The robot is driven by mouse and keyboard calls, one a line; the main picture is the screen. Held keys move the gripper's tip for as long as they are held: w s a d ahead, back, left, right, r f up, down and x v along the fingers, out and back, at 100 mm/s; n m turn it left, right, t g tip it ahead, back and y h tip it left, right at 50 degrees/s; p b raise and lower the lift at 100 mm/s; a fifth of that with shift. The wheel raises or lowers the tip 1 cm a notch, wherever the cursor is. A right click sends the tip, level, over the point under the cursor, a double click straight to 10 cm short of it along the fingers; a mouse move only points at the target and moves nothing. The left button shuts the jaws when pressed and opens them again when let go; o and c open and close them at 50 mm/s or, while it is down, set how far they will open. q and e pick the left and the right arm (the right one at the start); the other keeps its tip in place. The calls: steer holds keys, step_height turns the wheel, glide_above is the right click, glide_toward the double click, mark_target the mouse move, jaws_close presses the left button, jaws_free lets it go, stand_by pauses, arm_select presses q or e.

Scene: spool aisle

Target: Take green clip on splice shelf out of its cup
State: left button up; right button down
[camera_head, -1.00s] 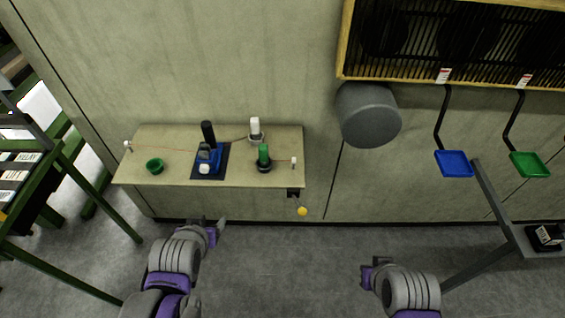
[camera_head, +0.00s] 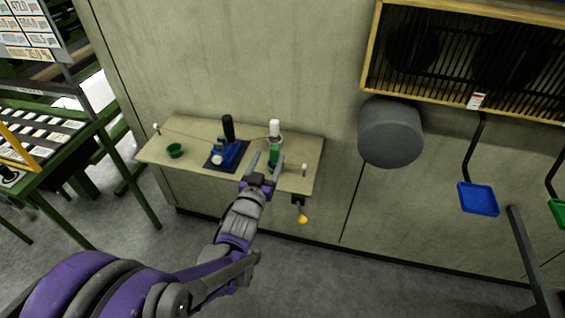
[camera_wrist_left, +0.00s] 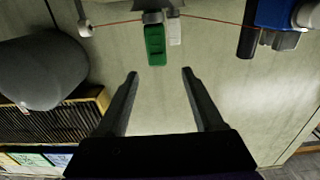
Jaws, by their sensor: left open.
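The green clip (camera_head: 274,155) stands at the right part of the splice shelf (camera_head: 312,150), partly covered by my gripper in the head view. In the left wrist view the green clip (camera_wrist_left: 155,42) sticks out of its dark grey cup (camera_wrist_left: 152,17), which my gripper hides in the head view. My left gripper (camera_head: 265,161) is open and empty, close in front of the clip. In the wrist view its fingers (camera_wrist_left: 160,72) are spread apart, and the clip is just beyond the gap between the tips, not between them.
A white clip (camera_head: 274,128) stands behind the green one. A thin red line (camera_wrist_left: 215,19) runs along the shelf. A yellow knob (camera_head: 302,219) hangs below.

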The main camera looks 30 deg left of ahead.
arm_select(q)
steer(key=x, duration=0.3)
steer(key=shift+a, duration=0.1)
steer(key=x, duration=0.6)
steer(key=shift+d+f, duration=0.2)
steer(key=shift+d, duration=0.05)
jaws_close()
stand_by(0.9)
